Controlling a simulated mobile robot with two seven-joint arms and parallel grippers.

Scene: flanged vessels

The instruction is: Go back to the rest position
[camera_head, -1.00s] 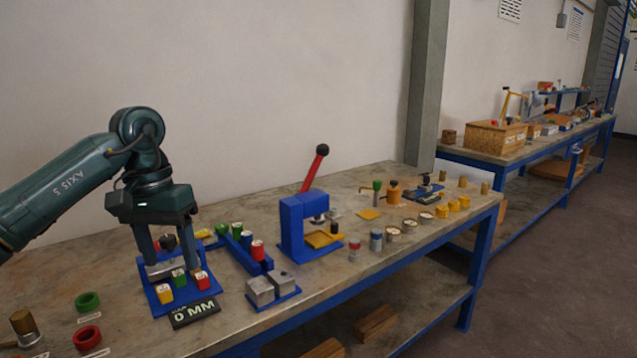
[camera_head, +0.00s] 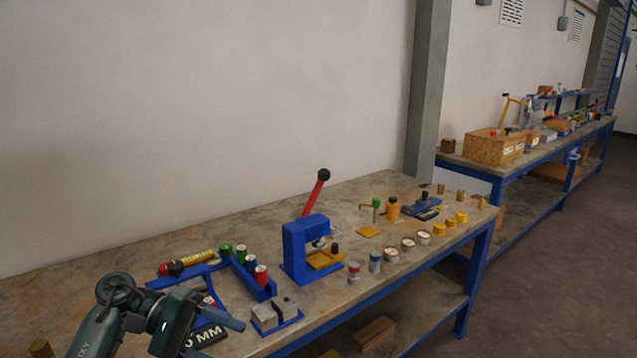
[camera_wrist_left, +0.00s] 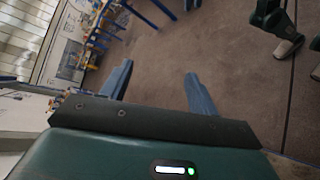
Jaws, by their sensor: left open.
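My left gripper (camera_head: 222,312) is low at the bottom left of the head view, in front of the near workbench (camera_head: 80,270). It points to the right and partly hides a blue fixture (camera_head: 213,278) and the "0 MM" display (camera_head: 207,335). In the left wrist view its two blue fingers (camera_wrist_left: 160,92) are apart with nothing between them, and the grey floor shows beyond. My right gripper does not show in the head view.
A blue press (camera_head: 303,252) with a red lever stands mid-bench. A grey block on a blue base (camera_head: 275,314) and a rack with coloured caps (camera_head: 250,275) are near the gripper. Gauges (camera_head: 407,243) line the front edge. A second bench (camera_head: 540,155) stands behind right.

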